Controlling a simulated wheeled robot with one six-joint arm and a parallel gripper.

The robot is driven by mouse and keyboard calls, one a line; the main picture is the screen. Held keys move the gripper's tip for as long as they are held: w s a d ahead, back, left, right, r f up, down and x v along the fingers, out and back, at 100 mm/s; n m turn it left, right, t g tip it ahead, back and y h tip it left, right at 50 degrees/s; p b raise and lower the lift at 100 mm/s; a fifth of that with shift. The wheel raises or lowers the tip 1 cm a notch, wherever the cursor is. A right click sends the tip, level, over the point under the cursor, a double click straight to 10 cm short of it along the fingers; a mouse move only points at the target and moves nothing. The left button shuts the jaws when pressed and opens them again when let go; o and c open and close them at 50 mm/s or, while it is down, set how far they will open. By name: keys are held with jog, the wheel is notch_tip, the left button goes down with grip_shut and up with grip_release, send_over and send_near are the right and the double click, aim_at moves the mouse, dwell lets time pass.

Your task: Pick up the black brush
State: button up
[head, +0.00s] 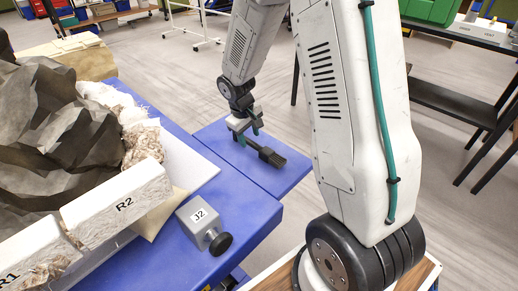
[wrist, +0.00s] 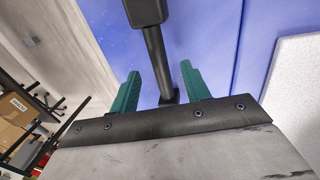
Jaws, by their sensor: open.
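The black brush (head: 270,156) lies on the blue side surface (head: 290,178), its wide bristle end toward the right and its handle toward my gripper (head: 248,135). My gripper is low over the handle end with its two green fingers apart. In the wrist view, the brush handle (wrist: 157,58) runs between the open fingers, nearer neither clearly touching, and the brush's wide head is at the top edge. I cannot tell the exact height of the fingertips above the surface.
A grey block marked J2 (head: 200,217) with a black knob stands on the blue table at the lower middle. A black bench (head: 455,103) is at right. Blue surface around the brush is clear.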

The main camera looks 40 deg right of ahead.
jog(key=f, duration=0.2)
jog(key=shift+d+f, duration=0.2)
jog(key=shift+f, duration=0.1)
grip_shut()
jog(key=shift+r, duration=0.1)
